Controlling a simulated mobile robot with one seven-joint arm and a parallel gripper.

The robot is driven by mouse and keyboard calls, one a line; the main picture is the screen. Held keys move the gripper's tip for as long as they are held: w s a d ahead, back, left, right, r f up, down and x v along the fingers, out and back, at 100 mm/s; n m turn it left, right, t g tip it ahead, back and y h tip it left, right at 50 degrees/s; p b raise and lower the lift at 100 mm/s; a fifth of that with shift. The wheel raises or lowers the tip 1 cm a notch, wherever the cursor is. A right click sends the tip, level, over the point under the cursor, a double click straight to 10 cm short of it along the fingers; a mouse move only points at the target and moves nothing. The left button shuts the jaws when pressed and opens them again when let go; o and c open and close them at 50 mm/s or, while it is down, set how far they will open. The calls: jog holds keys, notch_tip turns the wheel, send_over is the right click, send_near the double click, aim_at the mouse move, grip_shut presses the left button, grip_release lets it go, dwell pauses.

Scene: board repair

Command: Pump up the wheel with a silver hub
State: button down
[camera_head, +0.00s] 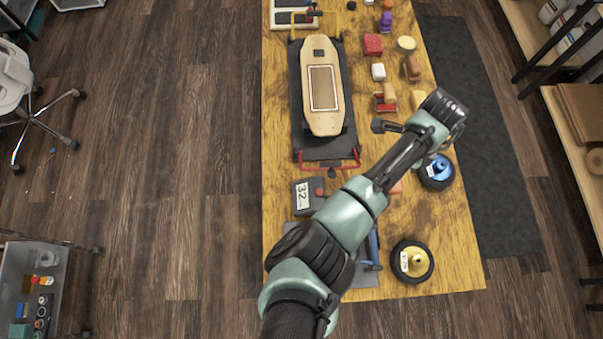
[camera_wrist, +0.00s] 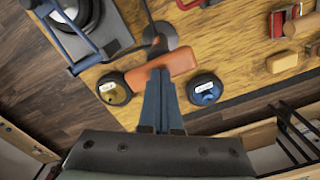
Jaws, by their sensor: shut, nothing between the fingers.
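My gripper (camera_wrist: 160,74) is shut and empty; in the wrist view its blue fingers overlap an orange block-like thing (camera_wrist: 180,61), and contact cannot be told. In the head view my arm hides the fingers. A wheel with a gold hub (camera_head: 412,261) lies flat at the table's near right; it also shows left of my fingers in the wrist view (camera_wrist: 114,90). A wheel with a blue hub (camera_head: 437,171) lies farther back, right of my fingers in the wrist view (camera_wrist: 205,90). Both carry white labels.
A dark box showing 32 (camera_head: 303,195) has a red knob. A blue-handled device (camera_head: 373,250) stands on a grey base, partly behind my arm. A skateboard (camera_head: 323,90) rests on a black stand. Blocks and brushes line the table's far right. The near right corner is clear.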

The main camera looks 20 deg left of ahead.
jog(key=shift+s+f+b, duration=0.1)
jog(key=shift+f+b, duration=0.35)
jog(key=shift+f, duration=0.5)
notch_tip(320, 180, up, 8)
jog(key=p, duration=0.7)
jog(key=shift+f+b, duration=3)
jog(key=shift+f, duration=0.9)
jog(key=shift+r+p, duration=0.4)
notch_tip(320, 180, up, 7)
jog(key=p, duration=0.6)
jog(key=shift+f, duration=0.1)
notch_tip(320, 180, up, 5)
jog(key=p, duration=0.5)
